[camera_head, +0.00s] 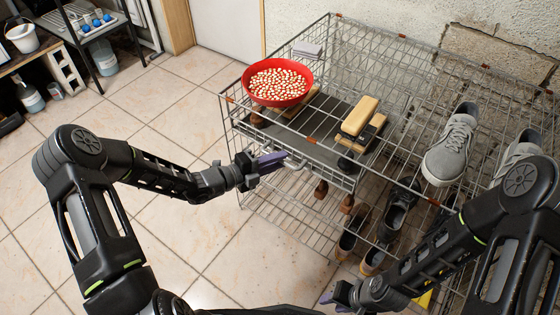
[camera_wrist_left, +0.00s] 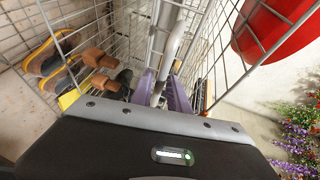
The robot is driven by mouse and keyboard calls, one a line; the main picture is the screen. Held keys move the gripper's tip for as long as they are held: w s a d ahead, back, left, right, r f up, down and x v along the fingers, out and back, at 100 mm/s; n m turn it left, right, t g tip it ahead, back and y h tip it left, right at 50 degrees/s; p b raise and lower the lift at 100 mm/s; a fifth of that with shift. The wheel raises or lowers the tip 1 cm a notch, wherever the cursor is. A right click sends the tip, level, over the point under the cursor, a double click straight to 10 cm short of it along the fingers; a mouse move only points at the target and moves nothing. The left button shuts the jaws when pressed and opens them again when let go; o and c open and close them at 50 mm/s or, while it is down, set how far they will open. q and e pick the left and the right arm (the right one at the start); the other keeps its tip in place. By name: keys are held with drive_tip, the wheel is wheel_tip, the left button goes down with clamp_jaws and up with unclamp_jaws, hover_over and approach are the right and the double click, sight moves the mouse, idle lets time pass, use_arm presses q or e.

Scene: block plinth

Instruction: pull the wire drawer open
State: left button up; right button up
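The wire drawer (camera_head: 318,152) sits in the upper front of the wire rack, with a grey bar handle (camera_head: 296,163) on its front. I cannot tell whether it stands slightly out. My left gripper (camera_head: 272,161) is at the handle. In the left wrist view its purple fingers (camera_wrist_left: 162,92) lie close on either side of the grey handle bar (camera_wrist_left: 171,42), seemingly shut on it. My right gripper (camera_head: 333,298) is low at the bottom edge, away from the drawer, its fingers largely hidden.
A red bowl (camera_head: 280,82) of small pale pieces, brushes (camera_head: 360,117) and grey shoes (camera_head: 452,145) are on the rack. More shoes (camera_head: 397,213) stand below. Tiled floor (camera_head: 165,225) is clear left of the rack. A small table (camera_head: 97,27) stands at the far left.

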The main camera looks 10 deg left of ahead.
use_arm(q)
drive_tip(key=shift+w+d+f, duration=0.1)
drive_tip(key=shift+w+d, duration=0.25)
drive_tip(key=shift+c, duration=0.3)
clamp_jaws()
idle(1.0)
